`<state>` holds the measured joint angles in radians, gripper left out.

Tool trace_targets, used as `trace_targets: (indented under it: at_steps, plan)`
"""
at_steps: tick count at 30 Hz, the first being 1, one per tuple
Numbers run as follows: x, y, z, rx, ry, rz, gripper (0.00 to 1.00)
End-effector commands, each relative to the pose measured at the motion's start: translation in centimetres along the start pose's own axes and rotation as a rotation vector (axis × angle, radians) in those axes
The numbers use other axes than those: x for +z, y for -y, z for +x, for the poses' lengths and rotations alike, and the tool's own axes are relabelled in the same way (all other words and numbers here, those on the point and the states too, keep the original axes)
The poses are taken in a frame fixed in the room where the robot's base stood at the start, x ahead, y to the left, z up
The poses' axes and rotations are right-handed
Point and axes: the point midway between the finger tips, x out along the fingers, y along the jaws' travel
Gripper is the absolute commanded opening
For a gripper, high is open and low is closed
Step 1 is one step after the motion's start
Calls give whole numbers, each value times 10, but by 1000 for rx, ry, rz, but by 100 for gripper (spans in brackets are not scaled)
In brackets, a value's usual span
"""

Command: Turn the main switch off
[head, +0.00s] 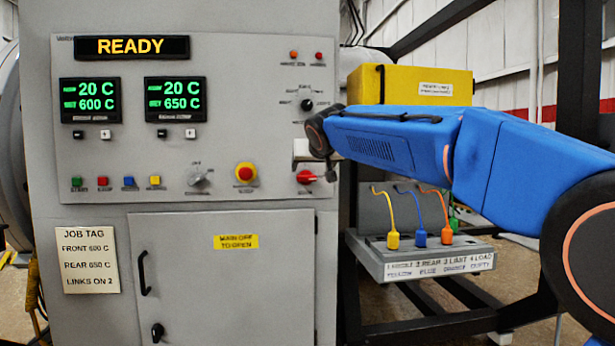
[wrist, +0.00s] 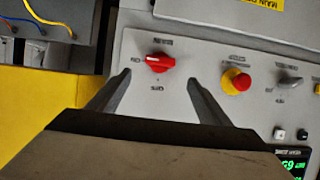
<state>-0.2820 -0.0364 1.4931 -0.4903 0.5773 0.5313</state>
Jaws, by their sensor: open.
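The red main switch (head: 306,177) is at the lower right of the grey panel. It also shows in the wrist view (wrist: 160,62), where the picture is upside down. Its handle lies roughly level, in line with the mark that seems to read ON; the OFF mark is a quarter turn away. My gripper (wrist: 160,76) is open and empty. Its fingers show on either side of the switch, apart from it. In the head view my gripper is in front of the panel beside the switch, partly hidden by my blue arm.
A red and yellow emergency button (head: 245,173) and a grey selector (head: 199,180) sit left of the switch. The display (head: 132,47) reads READY. Below is a closed cabinet door (head: 220,290). A yellow box (head: 425,85) and a tray with coloured plugs (head: 420,258) stand at right.

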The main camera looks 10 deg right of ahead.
Motion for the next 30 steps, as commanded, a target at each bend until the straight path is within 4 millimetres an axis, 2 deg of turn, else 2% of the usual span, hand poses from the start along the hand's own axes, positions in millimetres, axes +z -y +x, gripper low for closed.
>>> trace_targets:
  at_steps: [1, 9, 15, 21, 30]
  plan:
    - [1, 0, 10, 1, 2, 0, 72]
    - [0, 0, 57, 1, 1, -1, 72]
    - [0, 0, 84, 1, 0, 0, 72]
    - [0, 0, 96, 0, 0, 0, 72]
    - [0, 0, 98, 0, -1, 0, 72]
